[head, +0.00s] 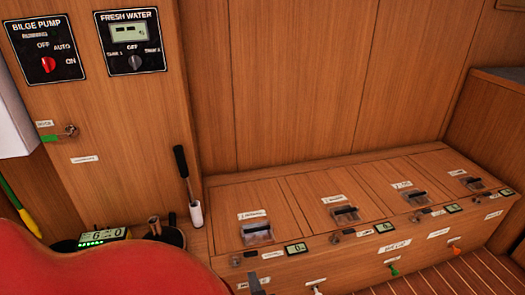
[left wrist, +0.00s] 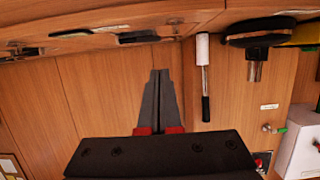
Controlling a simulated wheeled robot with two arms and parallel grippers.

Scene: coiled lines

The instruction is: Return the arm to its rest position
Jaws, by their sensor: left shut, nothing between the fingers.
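My left gripper (left wrist: 157,80) shows in the left wrist view. Its two grey fingers lie together, shut with nothing between them, with red parts at their bases. In the head view only a small dark tip of it (head: 256,285) shows at the bottom edge, in front of the locker bench (head: 290,195). The left wrist view shows the scene upside down, with the fingers apart from the wood panelling behind them. A black and white handle (left wrist: 204,75) stands beside the fingers there. My right gripper is not in view.
The same handle (head: 181,165) stands left of the bench. Bilge pump (head: 42,48) and fresh water (head: 130,42) panels are on the wall. Several latches, small displays and coloured knobs line the bench. A white box (head: 12,120) is at far left. Space above the bench is clear.

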